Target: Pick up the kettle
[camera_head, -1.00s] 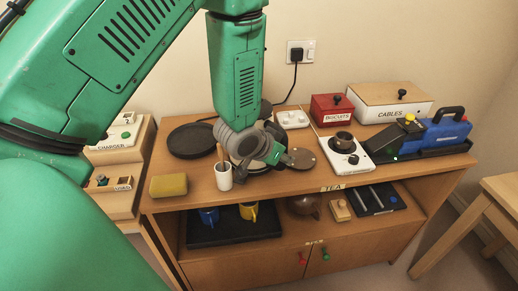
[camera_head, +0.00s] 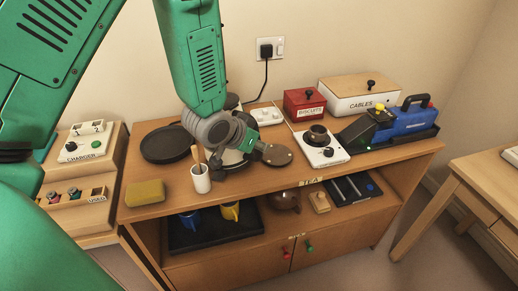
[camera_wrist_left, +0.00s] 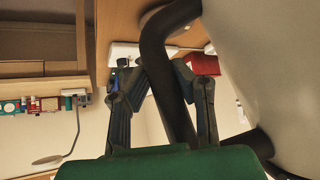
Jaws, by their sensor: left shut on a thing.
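The kettle has a pale body (camera_wrist_left: 250,60) and a dark curved handle (camera_wrist_left: 153,50) in the left wrist view. In the head view the kettle (camera_head: 232,158) is on the cabinet top, mostly hidden behind my left wrist and gripper. My left gripper (camera_head: 252,146) reaches down to it from above. In the left wrist view my left gripper's fingers (camera_wrist_left: 165,80) lie on both sides of the dark handle, shut on it. I cannot tell whether the kettle's base touches the surface. My right gripper is not in view.
A white cup with a utensil (camera_head: 201,182) stands close left of the kettle, before a dark round tray (camera_head: 168,144). A dark disc (camera_head: 277,155) and white hotplate (camera_head: 322,150) are to the right. A red biscuit box (camera_head: 304,104) stands behind. A yellow sponge (camera_head: 145,193) is front left.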

